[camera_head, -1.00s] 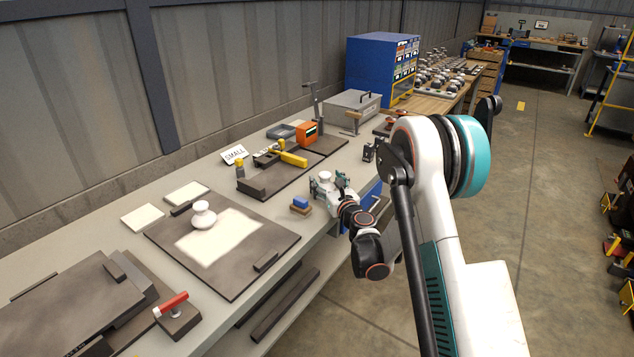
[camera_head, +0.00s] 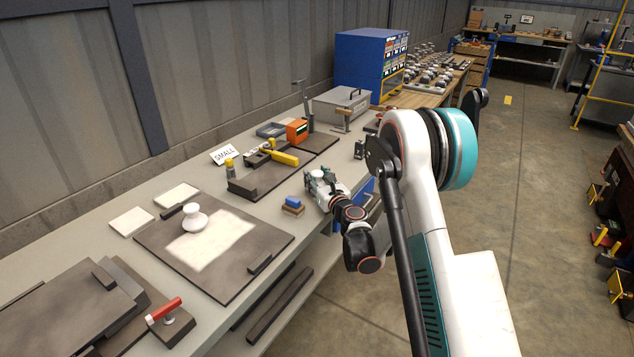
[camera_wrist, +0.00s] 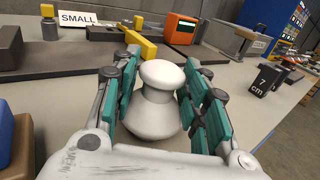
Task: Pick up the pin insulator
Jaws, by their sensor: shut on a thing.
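A white pin insulator (camera_wrist: 152,106) with a rounded head and wider base is upright between the teal fingers of my gripper (camera_wrist: 160,95) in the wrist view. My gripper is shut on it. In the head view my gripper (camera_head: 321,182) is over the bench near its front edge, and the held insulator shows small between the fingers. I cannot tell whether its base touches the bench. A second white insulator (camera_head: 194,218) stands on a pale sheet on a dark board (camera_head: 150,239) to the left.
A blue block on a wooden base (camera_head: 292,206) lies just left of my gripper. A black "7 cm" block (camera_wrist: 267,80) stands to the right. A dark tray (camera_head: 262,182), yellow tool and orange box (camera_head: 297,131) lie behind. Bare bench shows around the insulator.

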